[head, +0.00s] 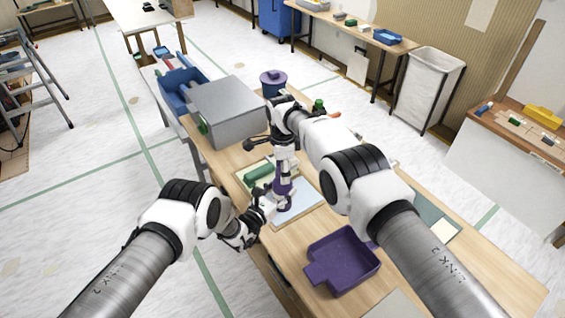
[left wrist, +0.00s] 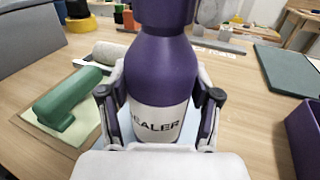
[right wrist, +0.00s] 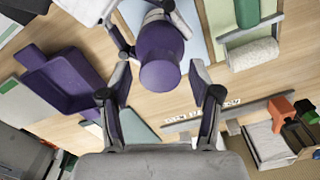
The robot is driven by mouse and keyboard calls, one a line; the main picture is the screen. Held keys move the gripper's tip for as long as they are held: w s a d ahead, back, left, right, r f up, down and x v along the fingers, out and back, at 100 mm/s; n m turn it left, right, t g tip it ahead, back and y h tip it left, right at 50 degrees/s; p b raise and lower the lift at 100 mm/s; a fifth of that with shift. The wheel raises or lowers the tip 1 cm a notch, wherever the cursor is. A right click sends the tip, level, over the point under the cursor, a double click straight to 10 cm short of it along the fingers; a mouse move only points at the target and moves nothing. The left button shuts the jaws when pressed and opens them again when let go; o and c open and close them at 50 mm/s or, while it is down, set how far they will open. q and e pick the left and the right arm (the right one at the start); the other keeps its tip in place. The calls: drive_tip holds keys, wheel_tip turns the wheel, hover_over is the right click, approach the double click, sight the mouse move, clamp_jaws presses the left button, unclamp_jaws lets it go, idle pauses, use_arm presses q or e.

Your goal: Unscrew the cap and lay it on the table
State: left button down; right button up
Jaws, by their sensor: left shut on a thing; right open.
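In the right wrist view, the bottle's round purple cap (right wrist: 161,72) faces the camera. My right gripper (right wrist: 160,88) is open, with its fingers apart on either side of the cap and a visible gap to each. In the head view, my right gripper (head: 285,165) hangs above the bottle and hides the cap.
A purple tray (head: 343,262) sits on the table (head: 480,275) near the front right. A green block-like tool (left wrist: 68,100) lies on a pale board beside the bottle.

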use_arm(q)
drive_tip(key=shift+s+f, duration=0.15)
drive_tip(key=shift+f, duration=0.15)
use_arm(e)
clamp_jaws()
drive_tip(key=n, duration=1.7)
drive_tip(key=shift+s+a+n, duration=0.1)
drive_tip(key=shift+n, duration=0.2)
drive_tip(key=n, duration=0.9)
drive_tip(key=shift+s, duration=0.1)
drive_tip(key=n, duration=0.6)
use_arm(q)
drive_tip(key=shift+r, duration=0.1)
use_arm(e)
drive_tip(key=n, duration=0.3)
drive_tip(key=shift+s, duration=0.1)
drive_tip(key=shift+r, duration=1.2)
